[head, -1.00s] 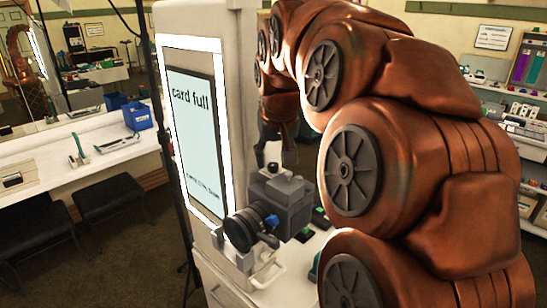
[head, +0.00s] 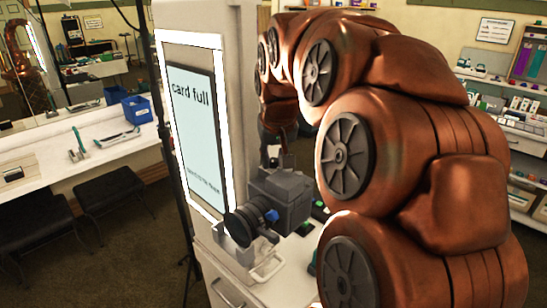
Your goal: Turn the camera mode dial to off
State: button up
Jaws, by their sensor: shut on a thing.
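The camera (head: 286,203) is a dark grey body with a black lens (head: 243,224) pointing left. It stands on the white booth counter in front of the lit screen. My copper arm reaches over from the right and comes down behind and above the camera. My gripper (head: 272,162) is small in the head view, at the camera's top, shut on what looks like the mode dial. The dial is mostly hidden by the fingers, so its setting cannot be read. A small blue part (head: 272,215) shows on the camera's side.
The white booth's screen (head: 195,120) reads "card full" and stands close left of the camera. A white bench (head: 95,150) with a blue bin (head: 137,109) is at left; shelves (head: 518,130) are at right.

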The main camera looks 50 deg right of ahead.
grip_shut()
jog(key=shift+f+n+b, duration=0.15)
jog(key=shift+n+b, duration=0.15)
jog(key=shift+b, duration=0.3)
jog(key=shift+f+n+t+y+b, duration=0.1)
jog(key=shift+n+t+y+b, duration=0.3)
jog(key=shift+n+b, duration=0.75)
jog(key=shift+d+n+y+b, duration=0.15)
jog(key=shift+n+y+b, duration=0.45)
jog(key=shift+n+b, duration=0.6)
jog(key=n, duration=0.1)
jog(key=n+y, duration=0.1)
jog(key=n, duration=0.1)
jog(key=n+b, duration=0.1)
jog(key=shift+d+r+y, duration=0.2)
jog(key=shift+r+y, duration=0.05)
jog(key=shift+y, duration=0.05)
jog(key=shift+d+n+y, duration=0.1)
jog(key=shift+n+y, duration=0.3)
jog(key=shift+n, duration=0.85)
